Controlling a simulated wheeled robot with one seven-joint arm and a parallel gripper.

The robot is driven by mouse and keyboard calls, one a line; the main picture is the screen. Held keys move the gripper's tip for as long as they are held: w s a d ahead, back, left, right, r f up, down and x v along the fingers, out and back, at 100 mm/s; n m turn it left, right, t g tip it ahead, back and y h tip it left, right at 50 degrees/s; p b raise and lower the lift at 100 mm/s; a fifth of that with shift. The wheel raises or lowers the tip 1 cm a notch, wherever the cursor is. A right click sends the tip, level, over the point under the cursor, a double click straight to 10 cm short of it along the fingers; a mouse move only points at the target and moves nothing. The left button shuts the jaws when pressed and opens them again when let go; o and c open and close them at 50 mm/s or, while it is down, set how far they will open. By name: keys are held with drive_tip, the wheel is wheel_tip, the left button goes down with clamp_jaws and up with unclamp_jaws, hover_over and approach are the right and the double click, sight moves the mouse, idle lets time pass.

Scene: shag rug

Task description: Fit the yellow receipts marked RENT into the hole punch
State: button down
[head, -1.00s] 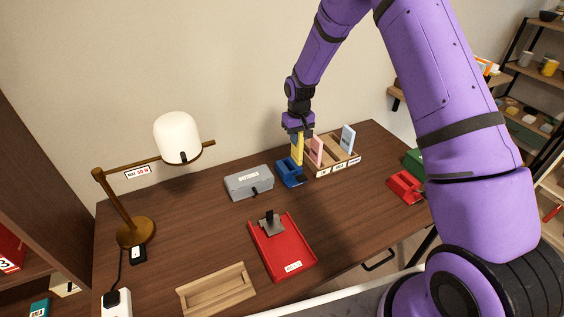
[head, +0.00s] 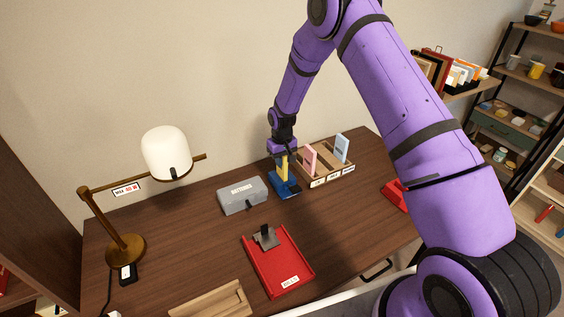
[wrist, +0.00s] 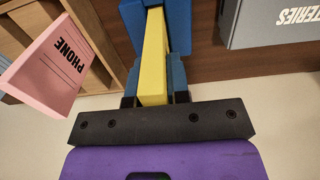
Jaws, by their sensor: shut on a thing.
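The yellow receipts (head: 284,167) are a thin yellow block held upright in my gripper (head: 283,155); no RENT marking is legible. In the wrist view the yellow receipts (wrist: 154,58) sit between the two fingers, and their far end meets the blue hole punch (wrist: 178,22). In the head view the blue hole punch (head: 287,190) stands on the desk directly under the receipts. Their lower end overlaps it, but I cannot tell how deep it sits in the slot.
A wooden organizer (head: 320,182) with a pink card (head: 309,158) and a blue card (head: 342,148) stands close right. A grey batteries box (head: 242,195) is close left. A red clipboard-like tray (head: 283,267) lies in front. A lamp (head: 166,153) stands left.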

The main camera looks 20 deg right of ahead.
drive_tip(key=shift+f, duration=0.25)
drive_tip(key=shift+f, duration=0.2)
drive_tip(key=c, duration=1.1)
unclamp_jaws()
drive_tip(key=shift+r, duration=0.1)
